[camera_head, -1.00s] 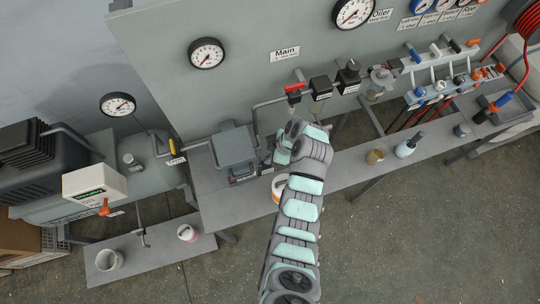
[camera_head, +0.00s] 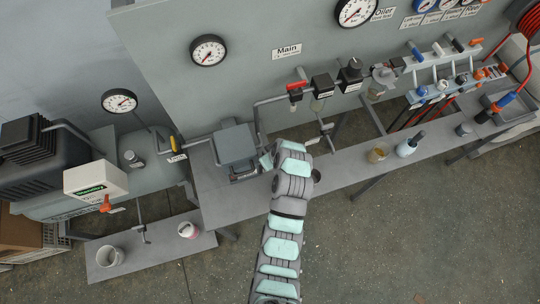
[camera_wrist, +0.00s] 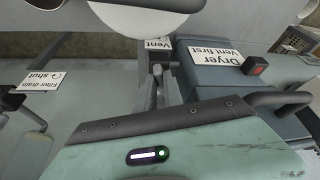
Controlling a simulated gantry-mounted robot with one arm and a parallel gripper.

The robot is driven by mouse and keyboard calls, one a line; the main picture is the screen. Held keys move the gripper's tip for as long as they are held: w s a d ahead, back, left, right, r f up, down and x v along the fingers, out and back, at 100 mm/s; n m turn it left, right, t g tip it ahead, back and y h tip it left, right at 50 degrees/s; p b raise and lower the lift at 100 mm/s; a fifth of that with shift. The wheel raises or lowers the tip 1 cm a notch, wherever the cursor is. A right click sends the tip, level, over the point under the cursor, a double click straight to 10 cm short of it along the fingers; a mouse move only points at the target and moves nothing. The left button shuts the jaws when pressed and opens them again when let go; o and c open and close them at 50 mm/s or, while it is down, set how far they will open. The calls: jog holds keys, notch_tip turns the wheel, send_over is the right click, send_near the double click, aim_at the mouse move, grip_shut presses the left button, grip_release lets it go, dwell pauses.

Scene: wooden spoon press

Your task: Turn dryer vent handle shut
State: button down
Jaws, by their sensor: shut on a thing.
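The dryer (camera_head: 234,145) is a grey box on the bench below the big panel. In the wrist view its dark blue-grey body (camera_wrist: 203,86) carries an upside-down label "Dryer Vent first" (camera_wrist: 217,62). A small "Vent" label (camera_wrist: 158,44) sits beside it. My gripper (camera_wrist: 162,88) shows as narrow grey fingers below that label, close against the dryer's side, shut on the vent handle. The handle itself is mostly hidden by the fingers and the teal wrist housing. In the head view my wrist is at the dryer's right side, and the fingertips are hard to make out.
The filter drain label (camera_wrist: 38,85) stands left in the wrist view. A red-handled valve (camera_head: 296,88) and pipes run above right of the dryer. A grey pipe (camera_wrist: 280,100) is near my wrist.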

jog(key=shift+s+f+m, duration=0.1)
jog(key=shift+m, duration=0.3)
jog(key=c, duration=1.5)
grip_release()
jog(key=shift+o, duration=0.2)
jog(key=b+v, duration=0.1)
jog(key=v, duration=0.9)
jog(key=shift+r, duration=0.45)
jog(key=shift+s+a, duration=0.1)
jog(key=shift+a, duration=0.05)
